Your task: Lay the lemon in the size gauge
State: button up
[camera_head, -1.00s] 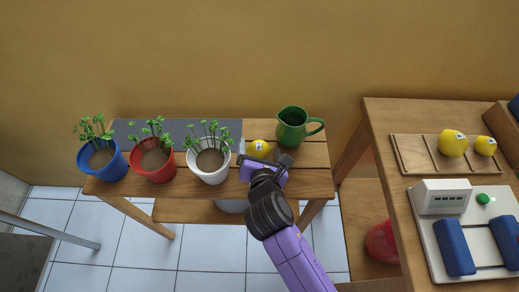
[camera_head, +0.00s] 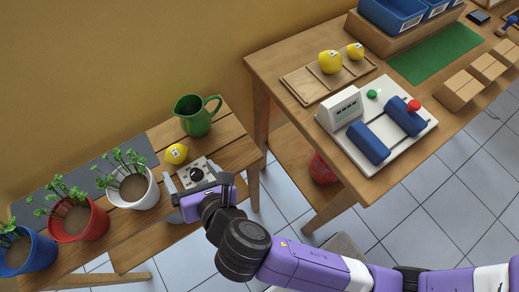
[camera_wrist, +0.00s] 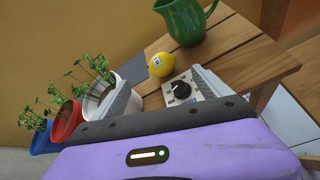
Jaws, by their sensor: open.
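A yellow lemon (camera_head: 176,153) with a small label lies on the slatted low bench, just in front of the green jug. It also shows in the wrist view (camera_wrist: 160,64), beyond the fingertips. My gripper (camera_head: 193,176) is open and empty, on the near side of the lemon and apart from it. The size gauge looks to be the wooden board (camera_head: 299,84) with divided bays on the higher table at right. A large lemon (camera_head: 330,62) and a smaller one (camera_head: 355,51) sit in its middle and right bays. Its left bay is empty.
A grey box with a black knob (camera_wrist: 180,90) sits between my fingers' lines. The green jug (camera_head: 196,117) stands behind the lemon. White (camera_head: 139,192), red (camera_head: 80,222) and blue pots of seedlings stand left. A white machine with blue pads (camera_head: 372,142) is before the gauge.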

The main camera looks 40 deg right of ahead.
jog(key=s+d+f+m+y, duration=0.2)
jog(key=s+d+f+m, duration=0.1)
jog(key=s+d+m, duration=0.9)
jog(key=s+d+r+m+t+h, duration=0.1)
jog(key=s+d+r+m, duration=0.2)
jog(key=s+r+m, duration=0.2)
jog(key=s+d+r+m+t+h, duration=0.1)
jog(key=s+d+r+m, duration=0.2)
jog(key=m, duration=1.1)
jog(key=v, duration=0.6)
jog(key=shift+o, duration=0.6)
jog(key=shift+s+r+m+h, duration=0.25)
jog(key=shift+r+m, duration=0.2)
jog(key=shift+m, duration=0.25)
jog(key=shift+w+t, duration=0.1)
jog(key=shift+t, duration=0.2)
